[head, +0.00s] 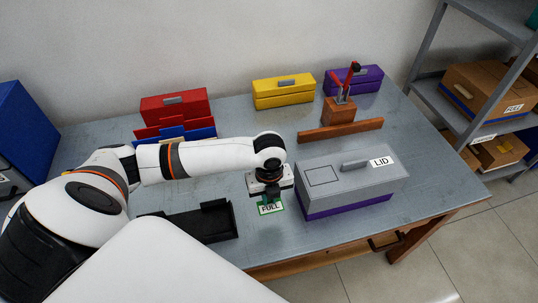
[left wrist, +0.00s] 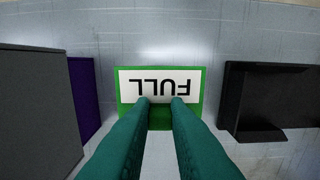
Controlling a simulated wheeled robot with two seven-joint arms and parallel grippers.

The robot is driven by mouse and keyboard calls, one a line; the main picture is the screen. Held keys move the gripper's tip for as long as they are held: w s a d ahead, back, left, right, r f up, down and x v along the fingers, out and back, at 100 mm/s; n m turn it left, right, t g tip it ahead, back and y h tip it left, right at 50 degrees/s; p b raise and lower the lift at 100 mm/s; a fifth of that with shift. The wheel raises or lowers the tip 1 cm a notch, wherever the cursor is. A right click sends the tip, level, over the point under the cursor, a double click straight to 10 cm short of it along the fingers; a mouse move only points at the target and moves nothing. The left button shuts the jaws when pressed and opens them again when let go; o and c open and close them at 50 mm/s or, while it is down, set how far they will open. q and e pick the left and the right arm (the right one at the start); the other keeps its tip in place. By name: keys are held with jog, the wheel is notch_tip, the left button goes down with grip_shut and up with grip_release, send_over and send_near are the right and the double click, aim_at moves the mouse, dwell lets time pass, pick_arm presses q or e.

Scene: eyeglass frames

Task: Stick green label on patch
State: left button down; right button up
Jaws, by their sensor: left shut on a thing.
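A green label with a white field reading FULL (head: 271,209) is at the tips of my left gripper (head: 268,196), just left of the grey box. In the left wrist view the label (left wrist: 160,78) lies flat ahead of the two teal fingertips (left wrist: 160,101), which are shut on its near edge. Whether it touches the table is hard to tell. The patch (head: 322,176), an outlined rectangle, is on the left part of the grey box's top. The grey box (head: 375,190) has a handle, a LID label and a purple base. My right gripper is not in view.
A black tray (head: 222,226) lies left of the label. A wooden bar (head: 340,130) and a wooden block (head: 338,112) with a red-handled tool stand behind the grey box. Red (head: 176,105), yellow (head: 283,92) and purple (head: 366,80) boxes line the back.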

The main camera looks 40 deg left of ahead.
aim_at(280, 208)
pick_arm(q)
jog(key=d+r+n, duration=0.1)
jog(key=r+n, duration=0.1)
jog(key=n, duration=0.1)
jog(key=d+r+n, duration=0.1)
jog(key=r+n, duration=0.1)
jog(key=n, duration=0.1)
jog(key=d+r+n, duration=0.1)
jog(key=r+n, duration=0.1)
jog(key=shift+w+d+r+n, duration=0.1)
jog(key=shift+d+r+n, duration=0.15)
jog(key=shift+r+n, duration=0.15)
jog(key=d+r+n+p, duration=0.2)
jog(key=d+r+n, duration=0.1)
jog(key=r+n, duration=0.8)
jog(key=w+f+m+p, duration=0.1)
jog(key=w+m+p, duration=0.4)
jog(key=m, duration=0.5)
jog(key=w+d+f+m+p, duration=0.1)
jog(key=w+m+p, duration=0.3)
jog(key=w+m, duration=0.4)
jog(key=shift+w+f+m+p, duration=0.2)
jog(key=shift+f+m+p, duration=0.2)
jog(key=shift+f+m, duration=0.5)
jog(key=shift+d+r, duration=0.1)
jog(key=shift+r, duration=0.05)
